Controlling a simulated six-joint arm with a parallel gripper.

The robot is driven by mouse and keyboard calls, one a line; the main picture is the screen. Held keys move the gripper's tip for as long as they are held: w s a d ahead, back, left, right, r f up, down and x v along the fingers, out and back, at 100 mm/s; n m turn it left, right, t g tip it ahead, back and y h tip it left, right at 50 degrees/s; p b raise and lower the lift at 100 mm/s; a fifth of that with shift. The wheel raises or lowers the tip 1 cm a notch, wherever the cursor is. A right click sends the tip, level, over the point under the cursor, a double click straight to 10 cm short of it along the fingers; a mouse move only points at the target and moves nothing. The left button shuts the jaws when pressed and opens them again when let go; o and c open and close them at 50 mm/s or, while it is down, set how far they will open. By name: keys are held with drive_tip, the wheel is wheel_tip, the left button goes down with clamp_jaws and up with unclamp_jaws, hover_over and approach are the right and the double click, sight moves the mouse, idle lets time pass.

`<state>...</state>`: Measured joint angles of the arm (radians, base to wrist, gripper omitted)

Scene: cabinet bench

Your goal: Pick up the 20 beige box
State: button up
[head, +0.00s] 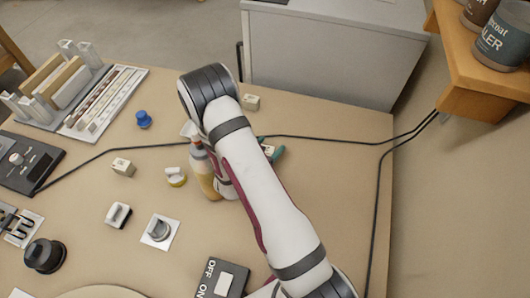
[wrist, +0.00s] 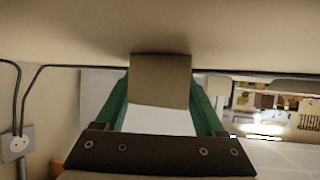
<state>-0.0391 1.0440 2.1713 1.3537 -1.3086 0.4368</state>
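In the wrist view a plain beige box (wrist: 160,80) sits between the two green fingers of my gripper (wrist: 161,92), with a finger against each side. No number shows on its visible face. In the head view my gripper (head: 271,150) is low over the right part of the bench, mostly hidden by my arm; a small pale part of the box shows between the green fingertips.
A blue knob-like piece (head: 144,119), switches and a rack (head: 98,105) are further left. A black cable (head: 340,139) crosses the bench. The bench right of my arm is mostly clear.

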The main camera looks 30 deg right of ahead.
drive_tip(key=c, duration=0.8)
drive_tip(key=shift+o, duration=0.2)
drive_tip(key=shift+r, duration=0.15)
